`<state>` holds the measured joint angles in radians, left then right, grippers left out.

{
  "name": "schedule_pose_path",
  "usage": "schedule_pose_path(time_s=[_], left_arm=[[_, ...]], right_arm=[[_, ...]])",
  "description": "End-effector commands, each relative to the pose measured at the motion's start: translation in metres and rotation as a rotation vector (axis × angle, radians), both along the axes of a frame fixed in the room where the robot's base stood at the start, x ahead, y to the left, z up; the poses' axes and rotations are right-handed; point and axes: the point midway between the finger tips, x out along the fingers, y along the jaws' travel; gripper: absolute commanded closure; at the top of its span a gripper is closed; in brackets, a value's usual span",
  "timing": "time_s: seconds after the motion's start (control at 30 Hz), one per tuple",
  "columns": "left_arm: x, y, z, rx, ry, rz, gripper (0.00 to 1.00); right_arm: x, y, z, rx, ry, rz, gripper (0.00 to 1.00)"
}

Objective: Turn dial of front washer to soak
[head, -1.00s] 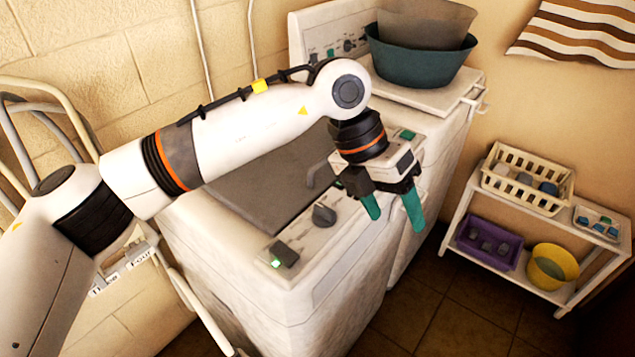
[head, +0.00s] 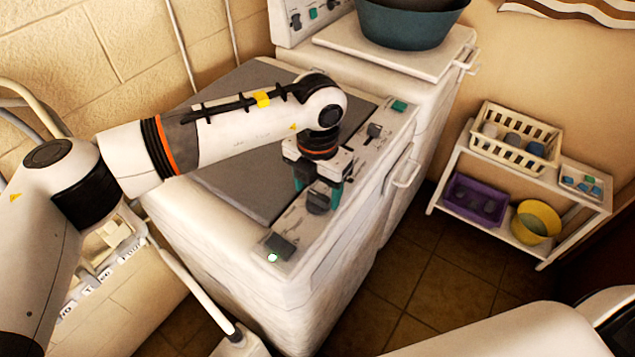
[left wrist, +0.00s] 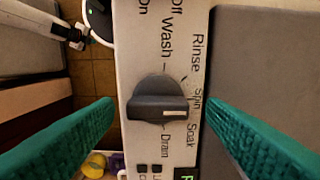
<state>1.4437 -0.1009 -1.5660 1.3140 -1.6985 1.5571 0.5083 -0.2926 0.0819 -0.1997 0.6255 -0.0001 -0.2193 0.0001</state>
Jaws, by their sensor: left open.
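The front washer (head: 225,235) stands in the middle of the head view with its control panel along its right edge. Its dark dial (head: 318,201) is on that panel, partly hidden by my left gripper (head: 320,188). In the left wrist view the dial (left wrist: 156,102) sits between the two teal fingers of my left gripper (left wrist: 158,105). The fingers are open, with a visible gap on each side of the dial. The dial's white mark points right, between the printed Spin and Soak labels. Wash, Rinse and Drain are also printed around it. My right gripper is not in view.
A second washer (head: 395,60) behind carries a teal basin (head: 410,25). A white shelf (head: 452,175) with a cream basket (head: 515,140), purple basket (head: 480,200) and yellow bucket (head: 535,222) stands right. A dark switch (head: 280,246) with a lit light is near the dial. The floor between is clear.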

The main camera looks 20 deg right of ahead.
Motion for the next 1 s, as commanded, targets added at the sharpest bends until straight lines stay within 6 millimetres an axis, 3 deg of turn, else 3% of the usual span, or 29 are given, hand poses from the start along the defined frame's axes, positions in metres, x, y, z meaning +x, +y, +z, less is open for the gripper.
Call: schedule_pose_path(time_s=[0.13,0.4,0.7,1.0], left_arm=[[-0.001,0.0,-0.009,-0.001,0.002,-0.001,0.35],[0.0,0.0,-0.011,-0.001,0.0,-0.001,0.35],[0.0,0.0,-0.01,-0.001,0.0,-0.001,0.79],[0.0,0.0,-0.013,-0.001,0.0,-0.05,0.79]], right_arm=[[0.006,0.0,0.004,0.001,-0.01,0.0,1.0],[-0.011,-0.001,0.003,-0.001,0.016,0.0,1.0],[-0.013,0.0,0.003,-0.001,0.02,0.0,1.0],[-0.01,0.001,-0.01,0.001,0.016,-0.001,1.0]])
